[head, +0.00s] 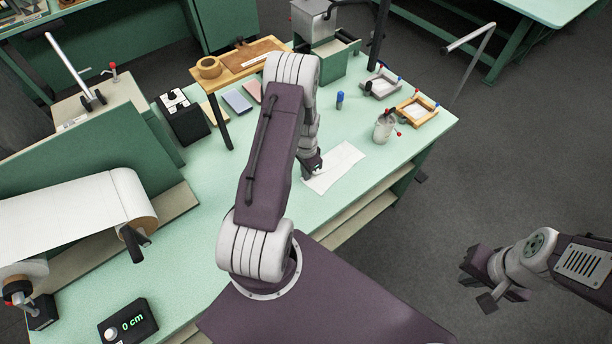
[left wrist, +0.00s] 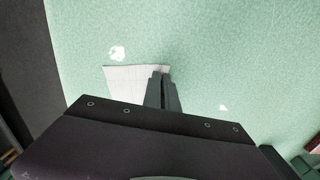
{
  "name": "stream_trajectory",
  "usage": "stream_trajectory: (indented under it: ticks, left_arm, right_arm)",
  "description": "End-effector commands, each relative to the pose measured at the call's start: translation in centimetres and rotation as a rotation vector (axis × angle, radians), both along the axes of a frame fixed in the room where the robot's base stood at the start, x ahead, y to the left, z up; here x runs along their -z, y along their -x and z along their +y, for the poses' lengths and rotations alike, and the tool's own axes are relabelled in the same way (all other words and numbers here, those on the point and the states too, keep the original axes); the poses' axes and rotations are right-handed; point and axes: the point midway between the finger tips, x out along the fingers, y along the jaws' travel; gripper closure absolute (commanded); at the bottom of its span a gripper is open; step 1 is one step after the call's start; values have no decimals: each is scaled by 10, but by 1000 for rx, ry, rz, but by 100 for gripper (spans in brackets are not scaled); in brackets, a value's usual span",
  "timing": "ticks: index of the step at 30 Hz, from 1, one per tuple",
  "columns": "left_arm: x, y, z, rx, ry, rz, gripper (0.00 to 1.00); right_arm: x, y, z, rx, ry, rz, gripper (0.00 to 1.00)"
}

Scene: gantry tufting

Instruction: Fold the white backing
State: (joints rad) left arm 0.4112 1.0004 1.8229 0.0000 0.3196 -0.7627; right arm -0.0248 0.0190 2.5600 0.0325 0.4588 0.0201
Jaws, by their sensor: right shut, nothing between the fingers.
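The white backing (head: 337,168) is a pale, flat sheet on the green table, near its right edge. Faint lines run across it. It also shows in the left wrist view (left wrist: 125,82), partly hidden behind my gripper body. My left gripper (head: 313,167) is low over the sheet's left end in the head view. In the left wrist view its fingers (left wrist: 162,88) are close together at one side of the sheet. I cannot tell whether they pinch it. My right gripper (head: 482,275) is shut and empty, out over the floor, away from the table.
A glass jar (head: 384,128) with tools, a blue-capped bottle (head: 340,99) and wooden frames (head: 415,109) stand beyond the sheet. A large white roll (head: 80,208) and a display reading 0 cm (head: 128,324) are at left. The table between roll and sheet is mostly clear.

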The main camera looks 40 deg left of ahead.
Motion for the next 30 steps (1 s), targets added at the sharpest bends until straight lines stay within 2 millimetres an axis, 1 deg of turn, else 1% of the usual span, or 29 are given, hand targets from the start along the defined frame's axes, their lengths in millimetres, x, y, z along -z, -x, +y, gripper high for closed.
stream_trajectory:
  ticks: [5, 11, 14, 17, 19, 20, 21, 22, 24, 25, 27, 30]
  left_arm:
    - [-19, -10, -3, 1, -1, -4, 100]
    - [-54, -34, -12, 2, -2, -4, 100]
    - [-74, -49, -18, 3, -1, -5, 100]
    - [-92, -71, -26, 3, -2, -6, 100]
    - [-95, -90, -33, 4, -2, -6, 100]
    - [-96, -98, -36, 4, -1, -6, 100]
    - [-88, -109, -40, 5, -2, -6, 100]
    - [-87, -117, -43, 4, -1, -5, 100]
    - [-72, -133, -49, 3, -1, -3, 100]
    - [-68, -140, -52, 3, 0, -2, 100]
    - [-53, -152, -56, 2, 0, -2, 100]
    - [-42, -166, -61, 1, -1, -1, 100]
  right_arm:
    - [-13, 0, 0, 0, 0, 0, 100]
    - [-34, 0, 0, 0, 0, 0, 100]
    - [-45, 0, 0, 0, 0, 0, 100]
    - [-51, 0, 0, 0, 0, 0, 100]
    - [-46, 0, 0, 0, 0, 0, 100]
    - [-44, 0, 0, 0, 0, 0, 100]
    - [-33, 0, 0, 0, 0, 0, 100]
    - [-29, 0, 0, 0, 0, 0, 100]
    - [-10, 0, 0, 0, 0, 0, 100]
    - [-4, 0, 0, 0, 0, 0, 100]
    - [14, 0, 0, 0, 0, 0, 100]
    - [30, 0, 0, 0, 0, 1, 100]
